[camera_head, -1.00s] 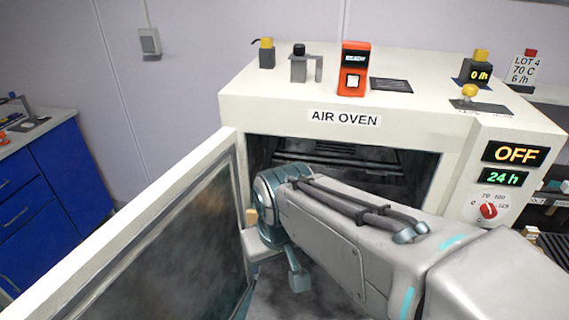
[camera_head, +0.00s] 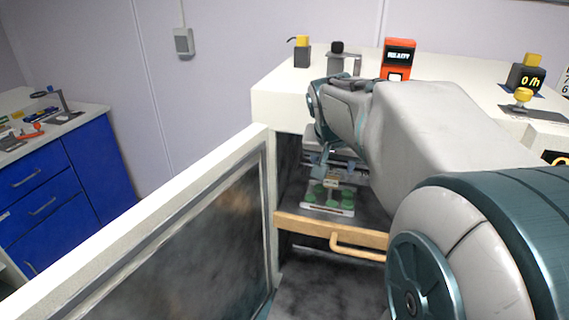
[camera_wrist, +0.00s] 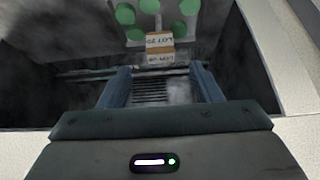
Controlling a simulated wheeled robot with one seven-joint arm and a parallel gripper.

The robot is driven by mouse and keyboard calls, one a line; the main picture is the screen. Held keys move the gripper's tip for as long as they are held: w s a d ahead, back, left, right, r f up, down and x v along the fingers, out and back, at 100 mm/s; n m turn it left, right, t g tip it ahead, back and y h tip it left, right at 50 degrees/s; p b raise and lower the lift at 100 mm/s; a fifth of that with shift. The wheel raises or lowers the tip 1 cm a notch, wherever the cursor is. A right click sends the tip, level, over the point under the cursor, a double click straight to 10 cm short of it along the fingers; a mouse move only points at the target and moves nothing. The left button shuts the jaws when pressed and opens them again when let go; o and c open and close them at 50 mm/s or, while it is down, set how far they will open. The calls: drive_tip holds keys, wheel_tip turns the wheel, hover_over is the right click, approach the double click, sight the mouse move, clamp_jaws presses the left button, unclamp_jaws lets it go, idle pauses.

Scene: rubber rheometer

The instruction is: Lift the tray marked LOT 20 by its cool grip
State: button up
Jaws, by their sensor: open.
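A light tray (camera_head: 328,211) carrying several green discs lies inside the oven in the head view. In the wrist view the tray (camera_wrist: 134,37) is at the top, partly cut off by the picture edge. A tan block (camera_wrist: 160,49) on its near side lies between two white labels; the upper one appears to read LOT 20, the lower is blurred. My gripper (camera_wrist: 163,76) is open and empty, its two fingers pointing toward the block but apart from it. In the head view my gripper is partly hidden by my arm.
The oven door (camera_head: 180,240) stands open on the left. A wooden bar (camera_head: 320,228) with a loop handle crosses the opening below the tray. The oven top (camera_head: 285,90) carries several small devices, including an orange box (camera_head: 398,58). Blue cabinets (camera_head: 75,165) stand far left.

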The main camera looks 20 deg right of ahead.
sight(332, 173)
drive_tip(key=x, duration=0.7)
drive_tip(key=shift+f, duration=0.45)
drive_tip(key=shift+c, duration=0.4)
drive_tip(key=c, duration=1.1)
drive_tip(key=shift+a+r, duration=0.1)
drive_tip(key=shift+r, duration=0.1)
